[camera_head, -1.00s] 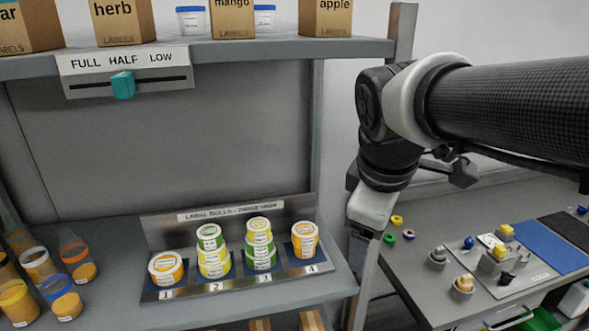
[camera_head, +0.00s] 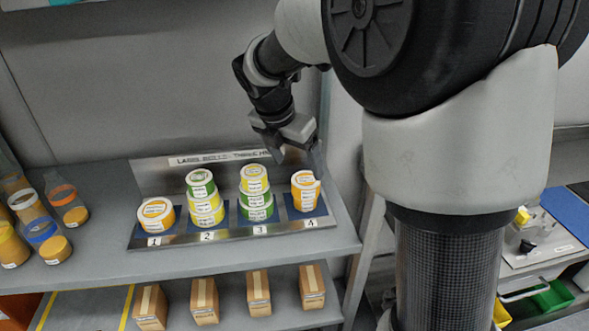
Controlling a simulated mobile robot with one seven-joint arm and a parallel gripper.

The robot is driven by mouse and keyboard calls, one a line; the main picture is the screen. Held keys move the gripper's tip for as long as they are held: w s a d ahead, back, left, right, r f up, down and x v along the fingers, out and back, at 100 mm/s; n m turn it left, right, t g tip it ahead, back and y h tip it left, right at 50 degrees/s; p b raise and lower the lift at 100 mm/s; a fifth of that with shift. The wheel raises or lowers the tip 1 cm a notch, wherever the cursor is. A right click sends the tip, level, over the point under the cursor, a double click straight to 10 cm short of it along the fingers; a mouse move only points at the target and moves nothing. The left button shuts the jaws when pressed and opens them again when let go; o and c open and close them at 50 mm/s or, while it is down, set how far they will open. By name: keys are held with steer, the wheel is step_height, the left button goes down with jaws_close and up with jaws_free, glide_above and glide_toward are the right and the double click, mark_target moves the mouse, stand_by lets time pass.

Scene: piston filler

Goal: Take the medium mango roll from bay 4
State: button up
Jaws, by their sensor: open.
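The label-roll rack (camera_head: 185,240) stands on the shelf with bays numbered 1 to 4. In bay 4, at the right end, stands an orange roll with a white top and label (camera_head: 304,191). My gripper (camera_head: 292,152) is above and just behind that roll, pointing down, apart from it. It is open and empty. Bay 3 holds a stack of yellow and green rolls (camera_head: 255,194). Bay 2 holds a stack with a green roll on top of yellow ones (camera_head: 204,198). Bay 1 holds one orange roll (camera_head: 156,215).
Several jars with orange contents (camera_head: 52,243) stand at the shelf's left. Small cardboard boxes (camera_head: 204,301) line the lower shelf. A shelf post rises right of the rack. The shelf front (camera_head: 215,262) before the rack is clear. A worktable (camera_head: 537,237) is at the right.

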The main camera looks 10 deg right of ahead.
mark_target(306, 179)
steer(key=x, duration=0.8)
steer(key=shift+d+f+b, duration=0.2)
steer(key=shift+d+b, duration=0.1)
steer(key=shift+d, duration=0.05)
steer(key=c, duration=1.2)
steer(key=shift+w, duration=0.1)
steer(key=shift+c, duration=0.4)
steer(key=shift+r, duration=0.15)
